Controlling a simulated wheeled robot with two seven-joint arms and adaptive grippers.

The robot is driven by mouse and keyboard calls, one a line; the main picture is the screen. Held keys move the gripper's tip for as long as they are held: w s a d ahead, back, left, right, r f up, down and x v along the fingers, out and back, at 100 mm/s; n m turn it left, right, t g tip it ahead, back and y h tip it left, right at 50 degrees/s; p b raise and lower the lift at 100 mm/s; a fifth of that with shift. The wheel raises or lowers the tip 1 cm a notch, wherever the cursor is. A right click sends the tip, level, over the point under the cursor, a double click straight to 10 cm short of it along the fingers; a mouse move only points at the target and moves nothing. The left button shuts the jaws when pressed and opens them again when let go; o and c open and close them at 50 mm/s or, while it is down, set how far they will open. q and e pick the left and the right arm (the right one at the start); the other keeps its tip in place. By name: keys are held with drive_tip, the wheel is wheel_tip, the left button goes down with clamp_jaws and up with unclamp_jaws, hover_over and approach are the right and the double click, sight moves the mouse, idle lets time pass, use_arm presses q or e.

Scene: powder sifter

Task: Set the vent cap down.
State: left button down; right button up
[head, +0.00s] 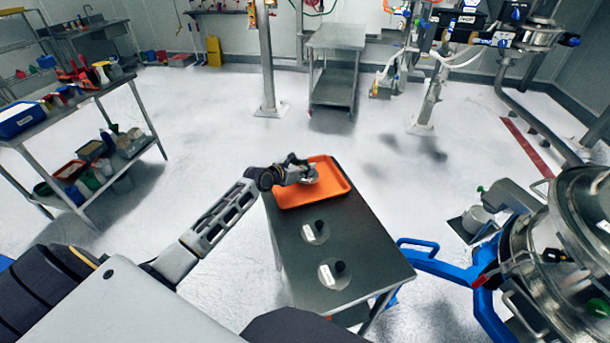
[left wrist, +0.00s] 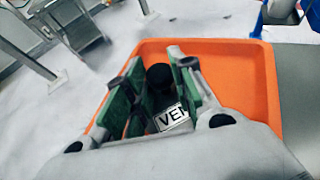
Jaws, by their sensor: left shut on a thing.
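My left gripper (head: 303,171) is over the orange tray (head: 335,172) at the far end of the steel table. It is shut on the vent cap (head: 312,178), which is mostly hidden by the fingers in the head view. In the left wrist view the green-padded fingers (left wrist: 155,88) stand on either side of the vent cap's black knob (left wrist: 159,76). A white label (left wrist: 172,117) starting "VE" shows beside the knob. I cannot tell whether the cap touches the tray floor. My right gripper is not in view.
Two round metal lids with black knobs and white labels, a farther one (head: 316,232) and a nearer one (head: 334,273), lie on the steel table (head: 370,262). The sifter with its blue frame (head: 440,262) stands at the right. A loaded shelf (head: 85,125) stands at the left.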

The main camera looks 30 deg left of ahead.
use_arm(q)
drive_tip(key=shift+f, duration=1.65)
drive_tip(key=shift+f, duration=0.1)
drive_tip(key=c, duration=1.2)
unclamp_jaws()
drive_tip(key=shift+p+v, duration=0.3)
drive_tip(key=shift+v, duration=5.7)
drive_tip(key=shift+d, duration=0.1)
